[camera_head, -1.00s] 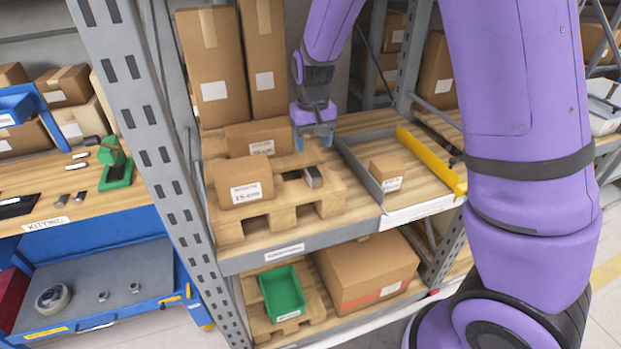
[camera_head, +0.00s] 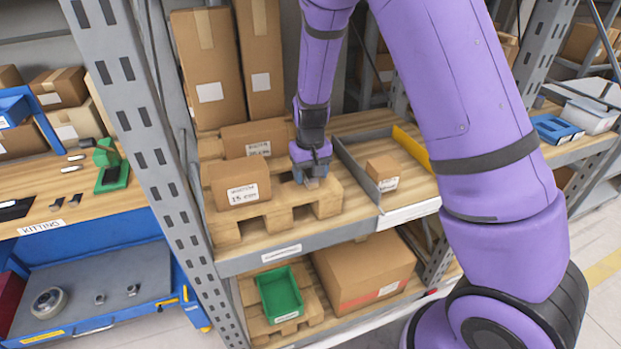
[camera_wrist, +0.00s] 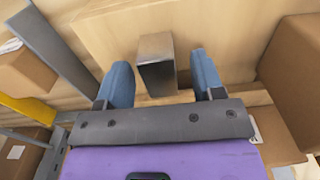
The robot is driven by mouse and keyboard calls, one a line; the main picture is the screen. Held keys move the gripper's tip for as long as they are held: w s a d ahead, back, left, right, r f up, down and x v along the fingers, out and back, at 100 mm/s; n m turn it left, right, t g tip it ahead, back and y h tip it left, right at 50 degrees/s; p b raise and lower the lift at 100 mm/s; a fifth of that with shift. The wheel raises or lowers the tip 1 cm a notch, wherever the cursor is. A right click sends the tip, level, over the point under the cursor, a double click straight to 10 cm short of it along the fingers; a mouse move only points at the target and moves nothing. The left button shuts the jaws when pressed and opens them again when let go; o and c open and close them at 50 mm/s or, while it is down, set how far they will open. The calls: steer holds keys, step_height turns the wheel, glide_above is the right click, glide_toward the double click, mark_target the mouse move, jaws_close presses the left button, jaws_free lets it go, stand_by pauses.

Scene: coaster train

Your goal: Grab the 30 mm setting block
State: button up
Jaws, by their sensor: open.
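The setting block is a small grey metal block (camera_wrist: 156,68) on the wooden pallet, seen between my fingers in the wrist view. Its size marking cannot be read. In the head view only a bit of the block (camera_head: 312,183) shows below my gripper (camera_head: 311,175). My gripper (camera_wrist: 162,82) is open, with one blue finger on each side of the block and a visible gap on both sides. The fingers point down at the pallet. Whether the fingertips reach below the block's top cannot be told.
The wooden pallet (camera_head: 285,218) stands on the rack shelf. A labelled carton (camera_head: 238,184) sits left of my gripper, another (camera_head: 254,138) behind it. At right is a grey and yellow tray (camera_head: 358,178) with a small carton (camera_head: 382,172). A rack post (camera_head: 150,130) stands at left.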

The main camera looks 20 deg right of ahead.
steer(key=shift+c, duration=0.4)
jaws_close()
